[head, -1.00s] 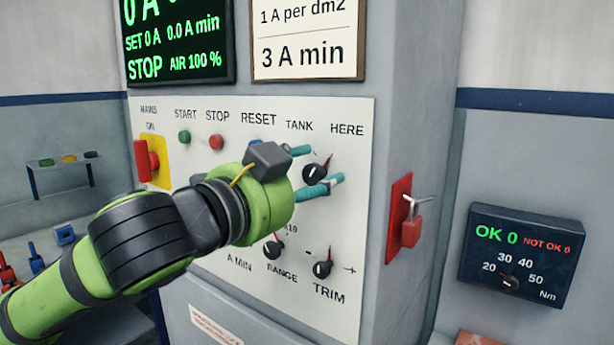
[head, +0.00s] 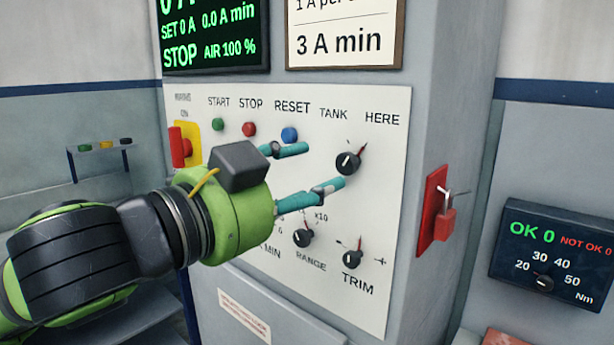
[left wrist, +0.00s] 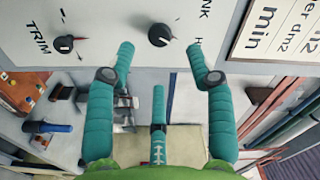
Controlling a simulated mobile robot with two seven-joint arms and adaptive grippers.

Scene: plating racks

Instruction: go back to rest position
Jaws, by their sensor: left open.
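My left gripper (head: 326,166) is in front of the white control panel (head: 385,110), with its teal fingers spread and nothing between them. The black tank knob (head: 348,163) is just beyond the fingertips in the head view, and the gripper stands apart from it. In the left wrist view the open fingers (left wrist: 160,60) point toward the panel, with the tank knob (left wrist: 159,35) between and beyond the tips. The trim knob (left wrist: 64,44) is at the upper left there. My right gripper is not in view.
A red switch with a padlock (head: 436,212) sticks out from the cabinet's side. A torque display (head: 553,257) is at right. Range knob (head: 303,238), trim knob (head: 352,258) and the red mains switch (head: 180,147) project from the panel near my arm.

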